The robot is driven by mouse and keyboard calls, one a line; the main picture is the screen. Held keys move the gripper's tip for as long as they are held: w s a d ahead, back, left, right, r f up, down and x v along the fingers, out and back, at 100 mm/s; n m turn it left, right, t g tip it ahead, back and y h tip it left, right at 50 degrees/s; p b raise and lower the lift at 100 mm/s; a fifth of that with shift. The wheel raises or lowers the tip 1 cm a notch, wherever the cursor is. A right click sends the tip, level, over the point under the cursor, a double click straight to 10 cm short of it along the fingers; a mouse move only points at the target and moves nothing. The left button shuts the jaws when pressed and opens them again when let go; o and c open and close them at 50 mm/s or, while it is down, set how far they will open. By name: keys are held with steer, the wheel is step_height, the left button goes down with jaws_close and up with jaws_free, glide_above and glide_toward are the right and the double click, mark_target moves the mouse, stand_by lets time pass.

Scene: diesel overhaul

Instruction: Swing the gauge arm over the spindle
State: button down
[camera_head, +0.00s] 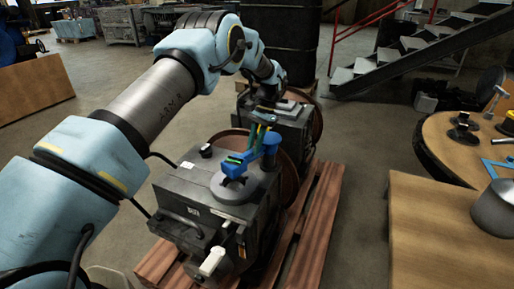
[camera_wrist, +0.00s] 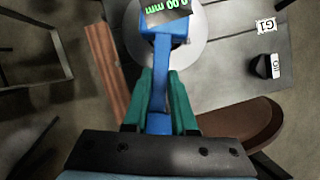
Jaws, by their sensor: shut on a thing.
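The blue gauge arm (camera_head: 237,163) has a small head with a green display, above the grey engine block. In the wrist view the gauge arm (camera_wrist: 162,60) runs between the green fingers of my gripper (camera_wrist: 160,95). My gripper (camera_head: 259,136) is shut on the arm, beside a blue post (camera_head: 271,146). A round grey disc (camera_head: 225,192) with a dark centre, which looks like the spindle's place, lies below the gauge head. The disc (camera_wrist: 192,52) also shows behind the arm in the wrist view. The head overlaps the disc; I cannot tell whether it is centred.
The engine block (camera_head: 180,190) stands on a reddish wooden pallet (camera_head: 318,215). A second machine and a brown wheel (camera_head: 310,130) are behind it. Wooden tables (camera_head: 440,230) stand at right, and metal stairs (camera_head: 410,50) at the back. Labelled black knob (camera_wrist: 264,66) sits on the block.

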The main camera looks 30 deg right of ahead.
steer(key=shift+w+m, duration=0.3)
steer(key=c, duration=0.7)
jaws_free()
steer(key=v, duration=0.5)
steer(key=b+v, duration=0.1)
steer(key=v, duration=0.4)
steer(key=shift+s+d+r, duration=0.2)
steer(key=shift+r, duration=0.2)
